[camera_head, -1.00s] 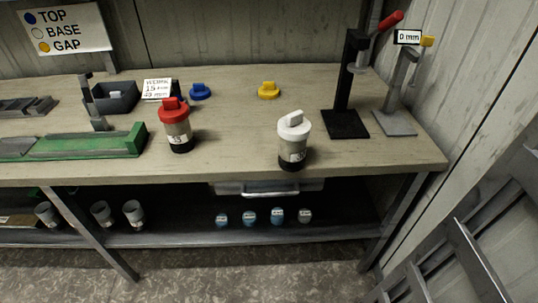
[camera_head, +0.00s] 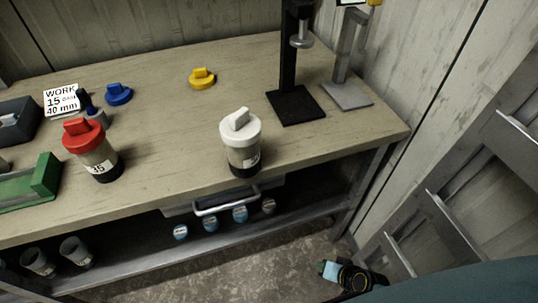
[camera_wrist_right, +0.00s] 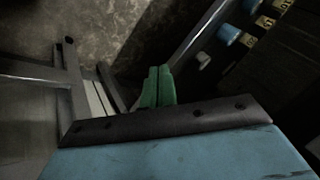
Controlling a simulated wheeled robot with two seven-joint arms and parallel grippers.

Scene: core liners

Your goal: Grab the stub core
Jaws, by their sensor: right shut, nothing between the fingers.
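Several short cylinders stand in a row on the lower shelf under the bench in the head view: blue-topped ones (camera_head: 240,214) and a grey one (camera_head: 268,205) at the right end. I cannot tell which is the stub core. In the wrist view a blue one (camera_wrist_right: 228,35) and a pale one (camera_wrist_right: 203,62) show at upper right. My right gripper (camera_head: 327,269) is low, in front of the bench and right of the row. Its green fingers (camera_wrist_right: 157,88) are together and empty, apart from the cylinders. My left gripper is out of view.
On the bench top (camera_head: 175,150) stand a red-capped canister (camera_head: 92,150), a white-capped canister (camera_head: 241,145), blue (camera_head: 118,93) and yellow (camera_head: 202,78) caps, and a black press stand (camera_head: 294,104). A drawer handle (camera_head: 227,202) hangs above the row. A ladder-like frame (camera_head: 440,225) leans at right.

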